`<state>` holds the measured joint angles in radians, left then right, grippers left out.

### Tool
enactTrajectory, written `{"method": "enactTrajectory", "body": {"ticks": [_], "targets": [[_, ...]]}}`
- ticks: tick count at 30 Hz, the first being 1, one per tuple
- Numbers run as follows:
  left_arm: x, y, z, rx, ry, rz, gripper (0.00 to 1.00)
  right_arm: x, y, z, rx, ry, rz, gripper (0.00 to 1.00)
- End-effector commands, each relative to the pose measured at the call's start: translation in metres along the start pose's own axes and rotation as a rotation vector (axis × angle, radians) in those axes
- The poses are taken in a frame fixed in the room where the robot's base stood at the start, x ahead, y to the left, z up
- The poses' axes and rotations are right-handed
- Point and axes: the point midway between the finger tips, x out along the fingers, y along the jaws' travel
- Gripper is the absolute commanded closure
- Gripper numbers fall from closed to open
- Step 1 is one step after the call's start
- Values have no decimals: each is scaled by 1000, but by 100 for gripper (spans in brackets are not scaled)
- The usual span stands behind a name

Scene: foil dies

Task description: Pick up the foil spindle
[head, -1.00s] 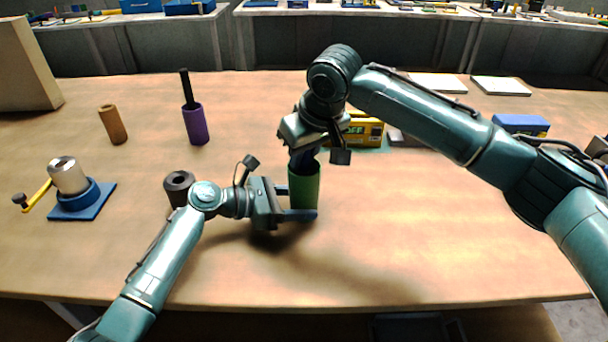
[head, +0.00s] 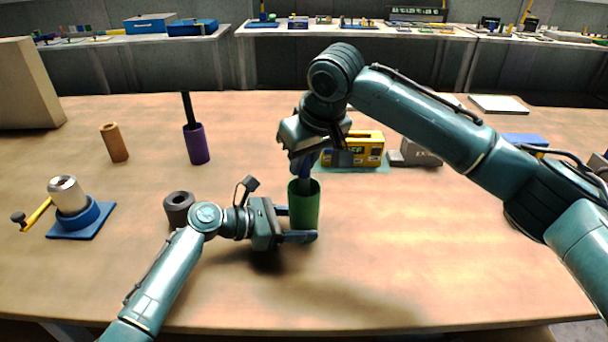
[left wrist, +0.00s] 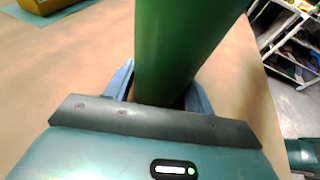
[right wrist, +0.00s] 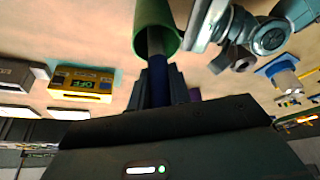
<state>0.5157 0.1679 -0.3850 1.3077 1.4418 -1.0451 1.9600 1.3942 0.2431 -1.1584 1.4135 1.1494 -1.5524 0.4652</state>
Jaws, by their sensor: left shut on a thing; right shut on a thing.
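A dark blue rod (head: 307,163), which looks like the foil spindle, stands upright with its lower part inside a green tube (head: 304,208). My right gripper (head: 303,153) is shut on the rod above the tube's mouth. In the right wrist view the rod (right wrist: 156,68) runs from the jaws into the tube (right wrist: 152,18). My left gripper (head: 303,226) is shut on the lower part of the green tube, with a finger on each side. The tube (left wrist: 180,40) also fills the left wrist view. The rod's lower end is hidden in the tube.
A purple tube (head: 196,147) with a black rod, a brown tube (head: 115,143), a dark ring (head: 179,206) and a cranked roller on a blue base (head: 78,214) stand at left. A yellow box (head: 364,150) with a display stands behind the grippers. The front right table is clear.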

Motion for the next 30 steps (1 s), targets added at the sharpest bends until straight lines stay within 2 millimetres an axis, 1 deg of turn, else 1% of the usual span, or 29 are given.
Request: {"method": "enactTrajectory", "body": {"ticks": [1,9,12,15,18,21,30], "targets": [[0,0,0,0,1,0,59,-14,-1,-7,-2,7,0,100],[0,0,-1,0,1,0,59,-83,-1,-35,-1,6,1,100],[0,0,-1,0,1,0,59,-104,-1,-44,1,5,1,100],[0,0,-1,0,1,0,59,-120,-1,-50,-1,4,0,100],[0,0,-1,0,1,0,59,-130,0,-54,0,2,1,100],[0,0,-1,0,1,0,59,-135,-1,-56,-1,2,0,100],[0,0,-1,0,1,0,59,-137,0,-57,-1,1,0,100]]}}
